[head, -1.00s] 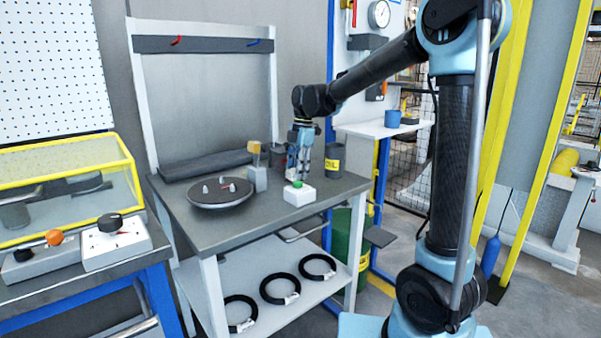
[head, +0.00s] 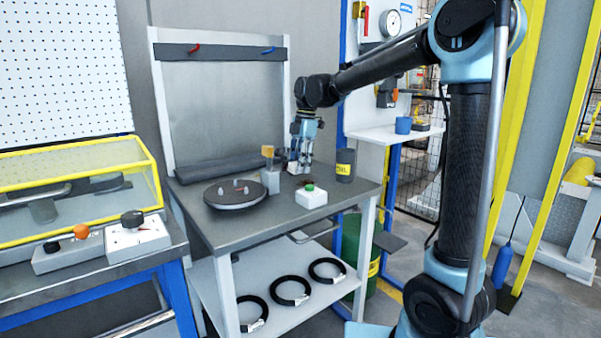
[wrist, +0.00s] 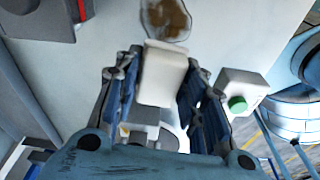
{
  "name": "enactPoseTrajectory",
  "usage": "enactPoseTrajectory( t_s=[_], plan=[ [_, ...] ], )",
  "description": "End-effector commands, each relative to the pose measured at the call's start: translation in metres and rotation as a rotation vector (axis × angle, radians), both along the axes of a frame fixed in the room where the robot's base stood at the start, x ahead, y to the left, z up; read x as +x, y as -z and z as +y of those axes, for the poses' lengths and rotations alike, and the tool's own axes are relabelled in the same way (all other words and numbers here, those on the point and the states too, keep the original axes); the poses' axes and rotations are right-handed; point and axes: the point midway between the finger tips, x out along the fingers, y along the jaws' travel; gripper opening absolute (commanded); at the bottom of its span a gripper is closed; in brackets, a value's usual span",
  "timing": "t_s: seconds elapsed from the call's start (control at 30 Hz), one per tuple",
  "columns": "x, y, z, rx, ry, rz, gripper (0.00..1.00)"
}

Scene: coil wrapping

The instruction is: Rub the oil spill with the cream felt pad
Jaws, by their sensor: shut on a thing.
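My gripper (head: 303,150) is over the back of the grey workbench, pointing down. In the wrist view its fingers (wrist: 155,100) are closed on the cream felt pad (wrist: 163,72), a pale block jutting out beyond them. The oil spill (wrist: 166,17) is a brown, glossy patch at the top of the wrist view, just beyond the pad's far end. I cannot tell whether the pad touches the bench or the spill's edge.
The white box with a green button (head: 311,197) stands close by the spill. A dark oil can (head: 345,166) is to the right. A round turntable (head: 235,204) and a small grey holder (head: 271,181) are to the left. Black coils (head: 290,291) lie on the lower shelf.

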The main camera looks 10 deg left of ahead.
Motion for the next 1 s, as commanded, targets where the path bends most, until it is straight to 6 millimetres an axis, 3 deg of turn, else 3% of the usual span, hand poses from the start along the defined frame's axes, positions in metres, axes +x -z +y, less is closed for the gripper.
enactPoseTrajectory(
  t_s=[0.3, 1.0],
  plan=[
    [0.000, -0.024, -0.001, 0.000, 0.001, 0.000, 0.15],
    [0.002, -0.025, -0.003, 0.000, 0.004, 0.000, 0.15]
  ],
)
